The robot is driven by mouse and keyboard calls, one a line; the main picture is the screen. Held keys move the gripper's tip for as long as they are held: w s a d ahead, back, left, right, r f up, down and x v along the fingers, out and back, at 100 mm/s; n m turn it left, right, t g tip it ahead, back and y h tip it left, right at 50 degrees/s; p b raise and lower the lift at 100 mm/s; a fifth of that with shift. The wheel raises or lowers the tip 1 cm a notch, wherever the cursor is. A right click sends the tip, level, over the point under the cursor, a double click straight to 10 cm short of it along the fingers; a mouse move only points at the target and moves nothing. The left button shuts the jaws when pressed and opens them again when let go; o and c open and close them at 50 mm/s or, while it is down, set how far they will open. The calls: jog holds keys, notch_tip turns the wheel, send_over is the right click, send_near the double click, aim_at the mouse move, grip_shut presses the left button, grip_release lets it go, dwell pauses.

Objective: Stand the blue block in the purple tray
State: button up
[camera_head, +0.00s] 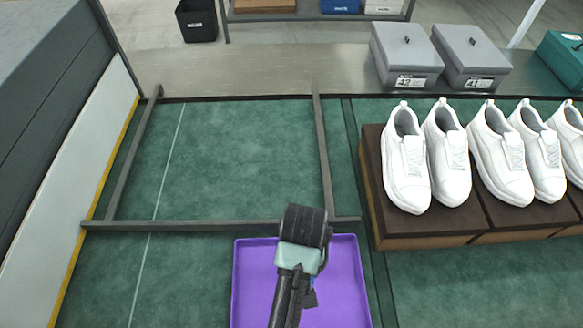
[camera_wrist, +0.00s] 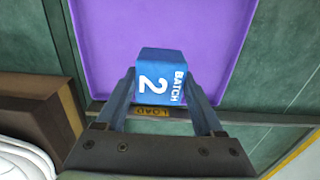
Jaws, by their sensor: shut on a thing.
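The purple tray (camera_head: 345,270) lies on the green surface at the bottom middle of the head view. It also fills the upper middle of the wrist view (camera_wrist: 215,30). My gripper (camera_head: 305,290) is over the tray in the head view, where its fingers are mostly hidden by the arm. In the wrist view my gripper (camera_wrist: 160,95) is shut on the blue block (camera_wrist: 158,75), which is marked "BATCH 2". The block is between the two fingers with the tray behind it. I cannot tell whether the block touches the tray floor.
A dark frame (camera_head: 322,150) encloses clear green surface behind the tray. White shoes (camera_head: 408,160) stand on brown boxes (camera_head: 420,240) to the right. Grey boxes (camera_head: 405,55) are at the back right. A sloped white panel (camera_head: 75,180) is at the left.

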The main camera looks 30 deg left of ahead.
jog(key=f, duration=0.4)
jog(key=shift+s+d+f, duration=0.2)
jog(key=shift+d+f, duration=0.05)
jog(key=shift+f, duration=0.1)
jog(key=shift+a+f, duration=0.1)
jog(key=shift+f, duration=2.2)
jog(key=shift+f, duration=0.1)
jog(key=o, duration=1.5)
jog(key=shift+c, duration=0.2)
notch_tip(320, 180, up, 12)
jog(key=shift+r, duration=0.15)
jog(key=shift+w, duration=0.15)
